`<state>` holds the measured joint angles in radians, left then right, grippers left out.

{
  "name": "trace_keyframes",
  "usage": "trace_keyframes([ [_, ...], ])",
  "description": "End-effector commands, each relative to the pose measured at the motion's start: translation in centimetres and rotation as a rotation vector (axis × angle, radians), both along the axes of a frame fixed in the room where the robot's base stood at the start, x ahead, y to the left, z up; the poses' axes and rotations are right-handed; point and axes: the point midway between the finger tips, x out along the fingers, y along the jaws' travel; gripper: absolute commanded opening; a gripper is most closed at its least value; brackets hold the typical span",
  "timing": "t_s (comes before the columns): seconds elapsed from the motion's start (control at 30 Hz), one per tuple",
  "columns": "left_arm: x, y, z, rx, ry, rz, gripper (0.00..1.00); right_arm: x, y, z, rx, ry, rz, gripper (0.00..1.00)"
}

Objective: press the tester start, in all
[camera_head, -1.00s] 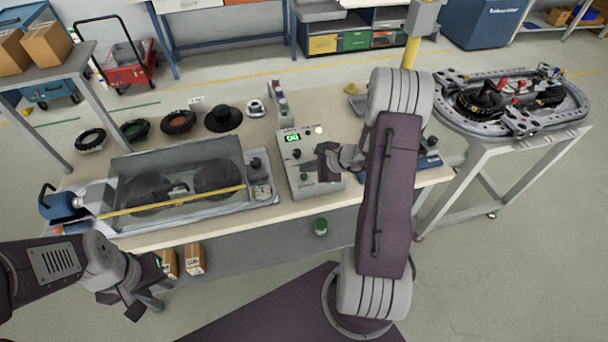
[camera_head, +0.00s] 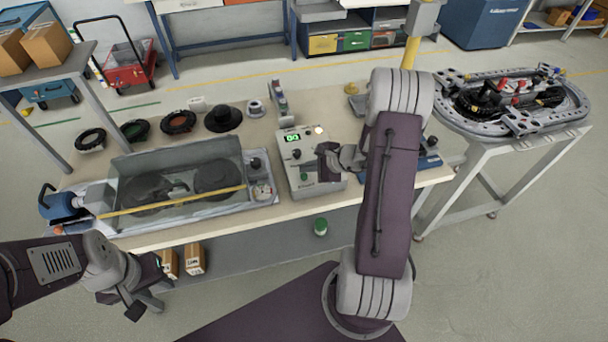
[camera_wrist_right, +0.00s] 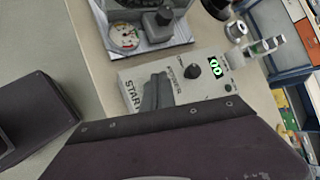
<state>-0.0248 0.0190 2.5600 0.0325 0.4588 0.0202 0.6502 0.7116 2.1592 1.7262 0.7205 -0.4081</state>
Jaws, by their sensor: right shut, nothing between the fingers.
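The tester (camera_head: 290,166) is a pale grey box on the workbench with a lit green display (camera_head: 292,137) and a dark knob (camera_head: 296,154). In the right wrist view the tester (camera_wrist_right: 200,88) shows the display (camera_wrist_right: 218,66), the knob (camera_wrist_right: 192,71) and the printed word START (camera_wrist_right: 133,97). My right gripper (camera_head: 325,162) is shut and empty over the tester's lower part. In the wrist view its fingers (camera_wrist_right: 157,92) lie beside START and cover the panel there; contact cannot be told. My left gripper (camera_head: 142,303) is open and empty in front of the bench.
A clear-covered tray (camera_head: 190,208) stands left of the tester. Black rings (camera_head: 90,139) and a dark flanged part (camera_head: 223,119) lie behind it. A grey oval track (camera_head: 520,125) is on a stand at the right.

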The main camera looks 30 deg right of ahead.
Motion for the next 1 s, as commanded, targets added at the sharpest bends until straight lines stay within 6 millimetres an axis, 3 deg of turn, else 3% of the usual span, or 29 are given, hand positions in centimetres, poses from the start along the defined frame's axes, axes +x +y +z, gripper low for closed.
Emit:
trace_keyframes([
  [0.53, 0.0, 0.0, -1.5, 0.000, 0.000, 0.000, 0.36, 0.0, 0.0, -1.0, 0.000, 0.000, 0.000, 0.00],
  [1.0, 0.0, 0.0, -1.5, 0.000, 0.000, 0.000, 0.36, 0.0, 0.0, -0.9, 0.000, 0.000, 0.000, 0.00],
])
